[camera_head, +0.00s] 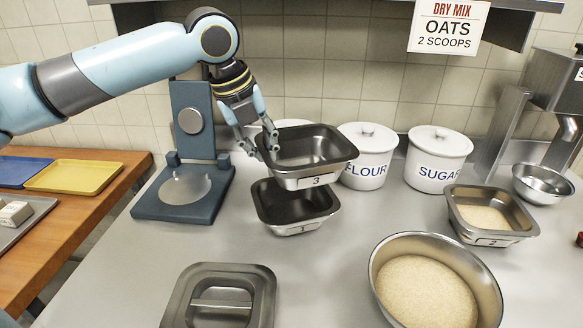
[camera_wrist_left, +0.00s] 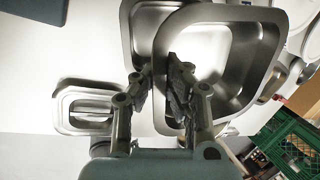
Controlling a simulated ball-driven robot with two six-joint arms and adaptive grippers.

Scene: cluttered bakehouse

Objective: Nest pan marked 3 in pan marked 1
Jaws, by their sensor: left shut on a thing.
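My left gripper (camera_head: 256,140) is shut on the left rim of the pan marked 3 (camera_head: 312,150), a dark metal rectangular pan held in the air, roughly level. The pan marked 1 (camera_head: 268,201) stands on the steel counter below it, looking empty; its back part is hidden by the held pan. A gap shows between the two at the front. In the left wrist view the fingers (camera_wrist_left: 165,85) close on the rim of the held pan (camera_wrist_left: 272,58), which overlaps the other pan (camera_wrist_left: 128,22). My right gripper is not in view.
A blue-grey scale (camera_head: 186,197) stands left of the pans. Flour (camera_head: 367,168) and sugar (camera_head: 436,172) canisters stand behind right. A pan marked 2 (camera_head: 510,207) and a large bowl (camera_head: 388,250), both with grain, are at right. A lidded pan (camera_head: 188,300) is in front.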

